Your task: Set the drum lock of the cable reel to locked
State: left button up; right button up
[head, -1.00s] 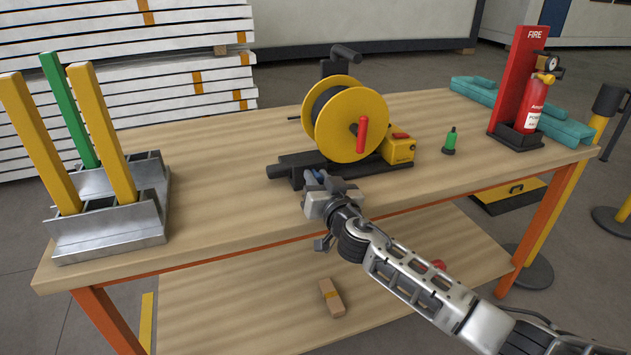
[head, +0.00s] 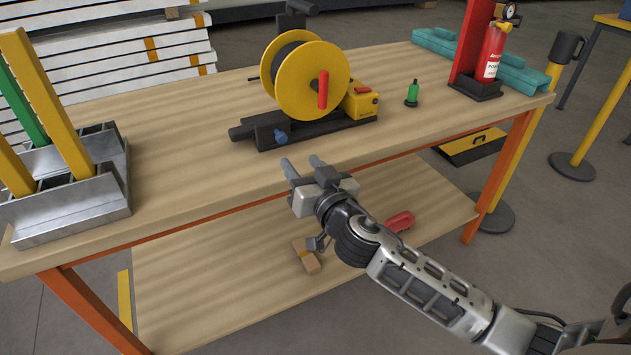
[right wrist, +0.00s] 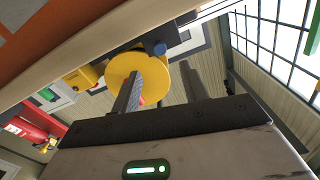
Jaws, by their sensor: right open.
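The cable reel (head: 312,80) stands on the workbench, with a yellow drum flange, a red crank handle (head: 323,90) and a black base. A blue knob (head: 281,136) sits low on the front of the base; it also shows in the right wrist view (right wrist: 159,48). I cannot tell whether this knob is the drum lock or what setting it has. My right gripper (head: 301,161) is open and empty, in front of the base and apart from the knob. Its two fingers show in the right wrist view (right wrist: 160,74), pointing toward the reel. My left gripper is out of view.
A yellow box (head: 361,101) is on the reel's right side. A small green bottle (head: 412,94) and a fire extinguisher (head: 491,52) stand further right. A metal rack (head: 75,205) with upright bars is at the left. The bench top (head: 195,155) between rack and reel is clear.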

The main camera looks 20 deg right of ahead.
jog(key=s, duration=0.5)
jog(key=shift+d, duration=0.15)
pick_arm(q)
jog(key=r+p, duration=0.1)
jog(key=p, duration=0.1)
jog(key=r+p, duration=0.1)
jog(key=p, duration=0.2)
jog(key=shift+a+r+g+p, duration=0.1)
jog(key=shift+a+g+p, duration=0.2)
jog(key=shift+p, duration=0.05)
pick_arm(e)
jog(key=s+a+f+n+g+y, duration=0.1)
jog(key=s+a+f+n+g, duration=0.1)
jog(key=s+f, duration=0.3)
jog(key=s+a+f+n+g+y, duration=0.1)
jog(key=s+a+f+g, duration=0.4)
jog(key=s, duration=0.8)
jog(key=shift+f+n+y, duration=0.4)
jog(key=shift+f+n, duration=0.1)
jog(key=shift+f, duration=0.3)
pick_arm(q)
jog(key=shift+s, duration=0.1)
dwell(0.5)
